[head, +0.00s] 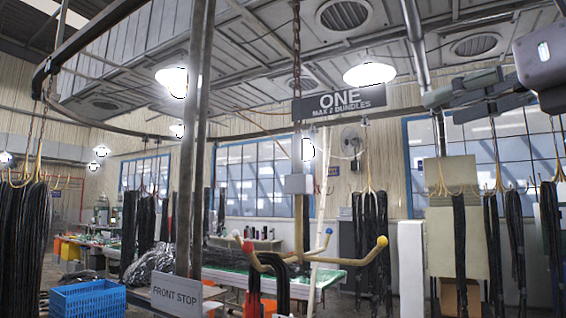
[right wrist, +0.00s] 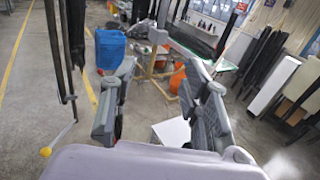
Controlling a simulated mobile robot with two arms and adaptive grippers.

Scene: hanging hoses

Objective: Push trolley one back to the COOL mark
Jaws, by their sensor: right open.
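Trolley one hangs by a chain under the sign ONE, MAX 2 BUNDLES (head: 338,102) in the head view. Its post carries a grey box (head: 298,184) and yellow hooked arms (head: 350,260) with red, white, blue and yellow tips. Black hoses (head: 283,285) show at the lower arms. My right gripper (head: 440,108) is raised at the upper right, open and empty, apart from the trolley in the picture. Its two spread fingers also show in the right wrist view (right wrist: 160,68). My left gripper is not in view. I see no COOL mark.
A FRONT STOP sign (head: 175,298) is fixed by the steel uprights left of the trolley. A curved overhead rail (head: 75,45) runs at the upper left. Hose bundles hang at left (head: 22,235) and right (head: 460,250). A blue crate (head: 88,299) stands lower left.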

